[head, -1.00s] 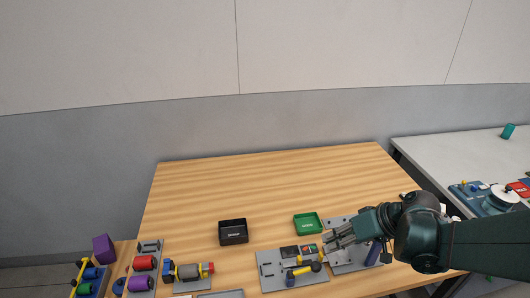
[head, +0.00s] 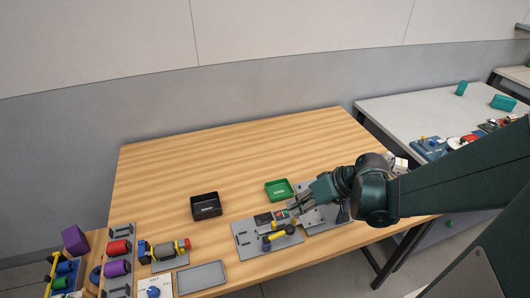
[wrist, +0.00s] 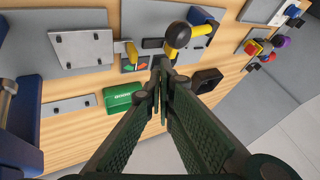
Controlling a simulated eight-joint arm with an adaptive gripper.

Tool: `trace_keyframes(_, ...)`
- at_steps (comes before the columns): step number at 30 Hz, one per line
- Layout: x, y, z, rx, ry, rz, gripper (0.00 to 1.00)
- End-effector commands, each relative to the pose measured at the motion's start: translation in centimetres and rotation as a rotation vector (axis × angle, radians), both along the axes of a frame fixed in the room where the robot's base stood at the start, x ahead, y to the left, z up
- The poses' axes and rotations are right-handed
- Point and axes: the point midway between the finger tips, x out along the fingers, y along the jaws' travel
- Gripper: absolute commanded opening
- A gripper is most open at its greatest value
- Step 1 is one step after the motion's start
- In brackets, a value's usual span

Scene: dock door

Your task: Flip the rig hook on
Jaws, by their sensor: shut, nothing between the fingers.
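A grey panel (head: 243,237) at the table's front carries a yellow lever with a dark ball knob (head: 291,230) and small red and green marks. In the wrist view the dark knob (wrist: 178,36) stands just beyond my fingertips, with the yellow lever (wrist: 200,29) behind it. A smaller yellow piece (wrist: 131,52) sits to its left, beside a grey plate (wrist: 82,48). No label names the rig hook, so I cannot tell which part it is. My gripper (head: 293,209) is shut and empty above the panel's right side; its fingertips (wrist: 161,68) partly cover the panel. I cannot tell if they touch it.
A green tray (head: 279,190) and a black tray (head: 206,206) stand behind the panel. A blue part (wrist: 22,128) rises at the wrist view's left. An empty grey tray (head: 202,277) and coloured cylinders (head: 118,267) are at front left. The back of the table is clear.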

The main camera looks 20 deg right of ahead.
Motion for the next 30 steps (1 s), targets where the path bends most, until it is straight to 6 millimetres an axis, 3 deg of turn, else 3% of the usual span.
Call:
trace_keyframes(15,1.9,2.5,-4.2,0.0,0.0,0.002,0.0)
trace_keyframes(30,2.4,3.0,-5.1,0.0,0.0,0.001,0.0)
